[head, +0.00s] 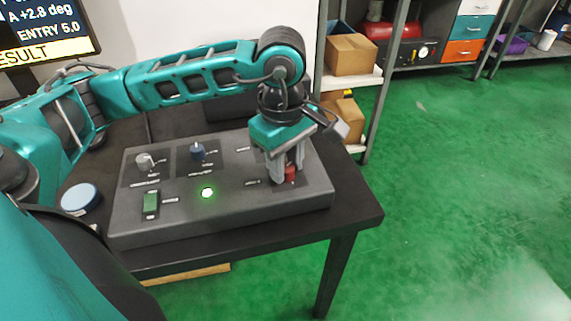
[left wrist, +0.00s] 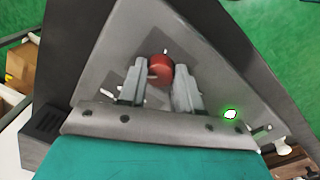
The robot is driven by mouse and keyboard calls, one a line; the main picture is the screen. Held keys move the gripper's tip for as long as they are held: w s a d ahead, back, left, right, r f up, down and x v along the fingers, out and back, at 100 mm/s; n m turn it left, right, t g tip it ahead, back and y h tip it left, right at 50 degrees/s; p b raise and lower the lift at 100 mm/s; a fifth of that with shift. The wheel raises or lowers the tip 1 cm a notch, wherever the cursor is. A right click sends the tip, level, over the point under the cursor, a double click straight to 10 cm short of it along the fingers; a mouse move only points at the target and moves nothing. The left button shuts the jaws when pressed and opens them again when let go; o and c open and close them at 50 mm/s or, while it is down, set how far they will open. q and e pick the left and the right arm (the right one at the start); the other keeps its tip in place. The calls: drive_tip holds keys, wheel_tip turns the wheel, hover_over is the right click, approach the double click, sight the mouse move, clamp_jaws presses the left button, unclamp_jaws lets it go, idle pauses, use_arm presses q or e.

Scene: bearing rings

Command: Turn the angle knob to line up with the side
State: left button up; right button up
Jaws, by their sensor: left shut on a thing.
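My left gripper (head: 282,177) reaches down over the right end of a grey control panel (head: 255,220), with its fingers at a red knob (head: 291,174). In the left wrist view the fingers (left wrist: 159,88) are on either side of the red knob (left wrist: 160,68), shut on it. A short white mark shows beside the knob there. A grey knob (head: 144,161) and a blue knob (head: 197,152) stand at the panel's left and middle. The panel's labels are too small to read, so I cannot tell which knob is named angle. My right gripper is not in view.
A green light (head: 207,193) glows on the panel near a green switch (head: 151,204). A blue round disc (head: 81,198) lies on the dark table (head: 357,211) left of the panel. A screen (head: 45,30) reads "A +2.8 deg". Shelves with boxes (head: 351,55) stand behind.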

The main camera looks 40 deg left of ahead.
use_arm(q)
drive_tip(key=shift+n+b, duration=0.3)
drive_tip(key=shift+n, duration=0.8)
drive_tip(key=o, duration=1)
drive_tip(key=shift+o, duration=0.2)
wheel_tip(320, 180, up, 13)
drive_tip(key=p, duration=0.3)
drive_tip(key=shift+s, duration=0.3)
